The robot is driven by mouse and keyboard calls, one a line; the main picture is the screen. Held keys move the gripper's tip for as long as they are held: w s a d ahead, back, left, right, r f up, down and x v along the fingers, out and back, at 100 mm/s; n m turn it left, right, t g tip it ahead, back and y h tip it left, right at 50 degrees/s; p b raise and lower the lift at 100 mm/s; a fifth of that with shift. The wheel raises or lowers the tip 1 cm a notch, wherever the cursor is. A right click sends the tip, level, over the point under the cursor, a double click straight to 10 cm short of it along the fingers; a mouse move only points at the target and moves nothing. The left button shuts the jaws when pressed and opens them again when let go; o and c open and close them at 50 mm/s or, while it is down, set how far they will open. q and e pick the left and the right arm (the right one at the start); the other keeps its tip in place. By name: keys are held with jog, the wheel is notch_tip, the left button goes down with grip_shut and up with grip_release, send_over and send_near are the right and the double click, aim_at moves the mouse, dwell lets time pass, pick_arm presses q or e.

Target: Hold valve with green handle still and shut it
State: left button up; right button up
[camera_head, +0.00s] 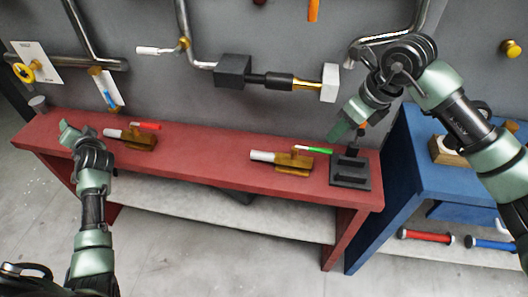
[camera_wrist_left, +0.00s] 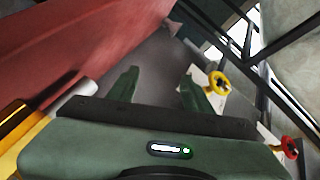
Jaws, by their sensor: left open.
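The valve with the green handle (camera_head: 313,150) lies on the red bench, right of its middle. It has a brass body (camera_head: 294,168) and a white pipe end pointing left. My right gripper (camera_head: 350,130) is above and to the right of it, pointing down, apart from the valve; its finger gap is unclear. My left gripper (camera_head: 70,132) is over the left end of the bench, far from the green-handled valve. In the left wrist view its two fingers (camera_wrist_left: 160,90) stand apart with nothing between them.
A red-handled valve (camera_head: 138,138) lies just right of my left gripper. A black fixture (camera_head: 350,172) stands right of the green-handled valve. Pipes (camera_head: 190,35) and a black-and-brass assembly (camera_head: 270,80) are on the wall behind. The middle of the red bench (camera_head: 205,153) is clear.

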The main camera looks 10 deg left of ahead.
pick_arm(q)
jog(key=w+d+r+m+t+h, duration=0.1)
jog(key=w+d+r+t, duration=0.1)
jog(key=w+d+r, duration=0.3)
jog(key=w+d+r+m+t+h, duration=0.15)
jog(key=w+d, duration=0.25)
jog(key=d, duration=0.4)
jog(key=m+g+h, duration=0.5)
jog(key=m+h, duration=0.6)
jog(key=m, duration=0.4)
send_over(267, 156)
jog(key=s, duration=0.4)
notch_tip(267, 156, down, 7)
jog(key=shift+n+y, duration=0.25)
jog(key=x, duration=0.7)
jog(key=shift+f, duration=0.2)
grip_shut()
